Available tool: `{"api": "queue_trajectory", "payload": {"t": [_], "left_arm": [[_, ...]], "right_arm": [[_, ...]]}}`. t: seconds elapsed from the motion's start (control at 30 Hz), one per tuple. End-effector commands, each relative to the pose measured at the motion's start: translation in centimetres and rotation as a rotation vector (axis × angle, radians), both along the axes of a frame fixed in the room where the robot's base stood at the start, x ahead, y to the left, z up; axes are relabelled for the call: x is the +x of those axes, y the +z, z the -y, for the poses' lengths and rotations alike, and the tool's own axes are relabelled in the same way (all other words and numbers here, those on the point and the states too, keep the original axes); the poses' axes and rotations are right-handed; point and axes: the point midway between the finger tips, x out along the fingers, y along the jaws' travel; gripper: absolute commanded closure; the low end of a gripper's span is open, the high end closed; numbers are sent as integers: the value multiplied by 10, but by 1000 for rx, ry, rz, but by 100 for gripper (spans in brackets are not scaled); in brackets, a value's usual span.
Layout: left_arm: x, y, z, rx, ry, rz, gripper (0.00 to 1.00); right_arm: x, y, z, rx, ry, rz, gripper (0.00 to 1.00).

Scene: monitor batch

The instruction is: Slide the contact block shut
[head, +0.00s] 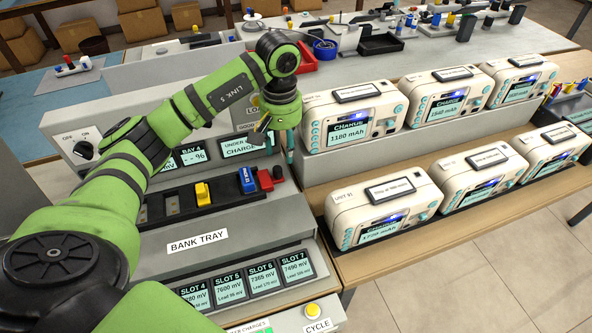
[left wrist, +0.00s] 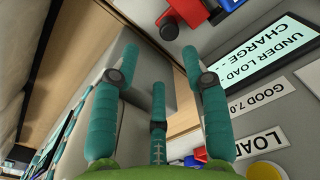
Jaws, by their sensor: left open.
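The contact block appears to be the red block (head: 265,180) with a dark end at the right end of the bank tray (head: 157,212). A blue cell (head: 247,180) stands just left of it; I cannot tell whether they touch. A yellow cell (head: 203,194) stands farther left. My left gripper (head: 281,150) is open and empty, its teal fingers pointing down behind and slightly right of the red block. In the left wrist view, the red block (left wrist: 190,12) and its black knob lie beyond the spread fingers (left wrist: 160,62), apart from them. My right gripper is out of view.
Display panels (head: 243,147) stand behind the tray. Slot readouts (head: 262,279) are on the front slope. White charger units (head: 383,207) stand in two rows at the right, close to the bank's right side. A red bin (head: 306,60) is behind my wrist.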

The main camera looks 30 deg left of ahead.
Motion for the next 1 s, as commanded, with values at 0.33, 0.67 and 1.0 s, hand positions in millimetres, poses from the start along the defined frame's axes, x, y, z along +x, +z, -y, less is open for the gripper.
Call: {"api": "queue_trajectory", "payload": {"t": [0.33,0.67,1.0], "left_arm": [[-2,-47,-1,0,2,-6,54],[-1,-65,-2,2,3,0,54],[-1,-65,-2,2,4,0,100]], "right_arm": [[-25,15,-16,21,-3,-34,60],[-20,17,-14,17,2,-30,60],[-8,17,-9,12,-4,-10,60]]}}
